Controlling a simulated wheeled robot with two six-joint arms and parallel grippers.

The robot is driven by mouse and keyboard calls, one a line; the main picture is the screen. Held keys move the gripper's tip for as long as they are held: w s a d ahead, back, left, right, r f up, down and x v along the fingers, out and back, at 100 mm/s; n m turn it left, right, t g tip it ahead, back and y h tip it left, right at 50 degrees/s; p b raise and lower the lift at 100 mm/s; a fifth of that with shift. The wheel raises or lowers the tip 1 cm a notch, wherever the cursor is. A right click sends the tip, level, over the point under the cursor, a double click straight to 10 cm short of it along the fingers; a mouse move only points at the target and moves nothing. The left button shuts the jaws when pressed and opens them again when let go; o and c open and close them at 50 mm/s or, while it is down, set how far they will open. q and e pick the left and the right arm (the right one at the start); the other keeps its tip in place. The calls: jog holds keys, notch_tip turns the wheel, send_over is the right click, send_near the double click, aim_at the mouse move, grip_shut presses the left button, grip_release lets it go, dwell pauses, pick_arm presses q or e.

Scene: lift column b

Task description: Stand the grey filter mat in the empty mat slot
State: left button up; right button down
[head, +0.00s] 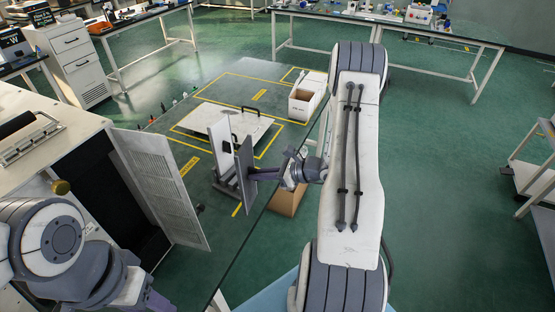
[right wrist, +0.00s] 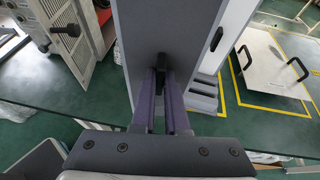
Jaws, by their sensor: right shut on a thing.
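The grey filter mat (head: 244,172) is an upright dark grey panel in the head view; it also fills the upper middle of the right wrist view (right wrist: 150,30). My right gripper (head: 254,174) is shut on the mat's small black tab, with its two fingers (right wrist: 161,75) on either side. A low grey rack (right wrist: 203,96) stands behind the mat, with an upright white panel (head: 222,148) in it. I cannot tell whether the mat's lower edge touches the rack, and the empty slot is not clearly visible.
A cabinet (head: 52,125) at the left has its louvred door (head: 160,185) open towards the rack. A white plate with black handles (head: 215,120) lies beyond the rack. An open white box (head: 308,97) stands behind, and a brown box (head: 287,203) is below my right gripper.

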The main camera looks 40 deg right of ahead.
jog(key=d+r+m+t+h, duration=0.1)
jog(key=d+m+h, duration=0.1)
jog(key=d, duration=0.7)
jog(key=shift+d+m+t+b, duration=0.2)
jog(key=shift+m+t+b, duration=0.1)
jog(key=shift+w, duration=0.1)
jog(key=w+a+b, duration=0.3)
jog(key=w+a, duration=0.2)
jog(key=w, duration=0.6)
jog(key=shift+w+a+b, duration=0.3)
jog(key=shift+w, duration=0.05)
jog(key=shift+r, duration=0.1)
dwell(1.1)
